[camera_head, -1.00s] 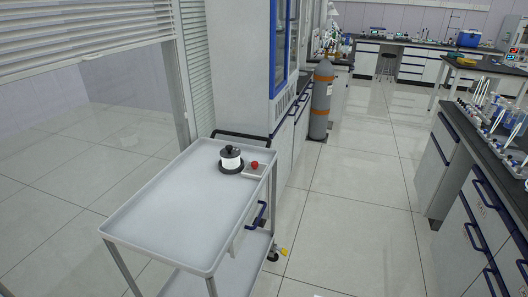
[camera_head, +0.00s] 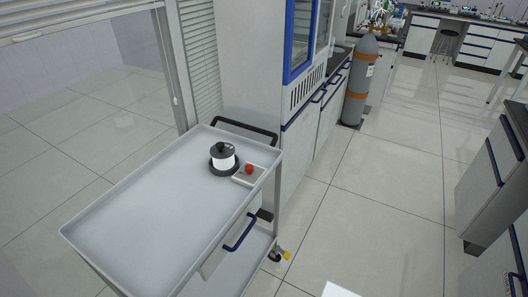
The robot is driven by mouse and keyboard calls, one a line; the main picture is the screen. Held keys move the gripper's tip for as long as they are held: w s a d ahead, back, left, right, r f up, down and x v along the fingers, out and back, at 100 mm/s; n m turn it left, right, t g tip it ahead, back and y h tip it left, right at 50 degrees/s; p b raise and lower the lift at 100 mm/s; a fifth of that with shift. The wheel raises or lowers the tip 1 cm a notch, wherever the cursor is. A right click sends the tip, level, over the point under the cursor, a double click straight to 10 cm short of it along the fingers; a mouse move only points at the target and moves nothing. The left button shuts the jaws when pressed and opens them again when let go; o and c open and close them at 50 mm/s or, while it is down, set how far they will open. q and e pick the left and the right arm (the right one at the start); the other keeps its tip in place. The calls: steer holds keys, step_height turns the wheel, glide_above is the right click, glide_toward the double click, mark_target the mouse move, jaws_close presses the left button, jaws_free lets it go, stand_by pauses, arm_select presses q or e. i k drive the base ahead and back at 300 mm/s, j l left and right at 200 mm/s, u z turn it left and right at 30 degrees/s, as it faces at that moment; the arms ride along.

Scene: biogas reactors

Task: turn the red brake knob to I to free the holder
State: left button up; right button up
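The red brake knob (camera_head: 249,169) sits on a small pale plate (camera_head: 241,180) near the far right corner of the cart's top. Left of it stands the holder (camera_head: 223,173), a dark round base around a white bottle with a black cap (camera_head: 221,147). The knob's markings and its setting are too small to read.
The grey cart (camera_head: 140,213) has a raised rim, a black push handle (camera_head: 246,126) at its far end and a blue handle (camera_head: 239,234) on its right side. A grey gas cylinder (camera_head: 362,80) stands beyond, by the cabinets. Open floor (camera_head: 375,200) lies right of the cart.

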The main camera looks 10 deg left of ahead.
mark_target(249, 167)
steer(key=i+l, duration=0.85)
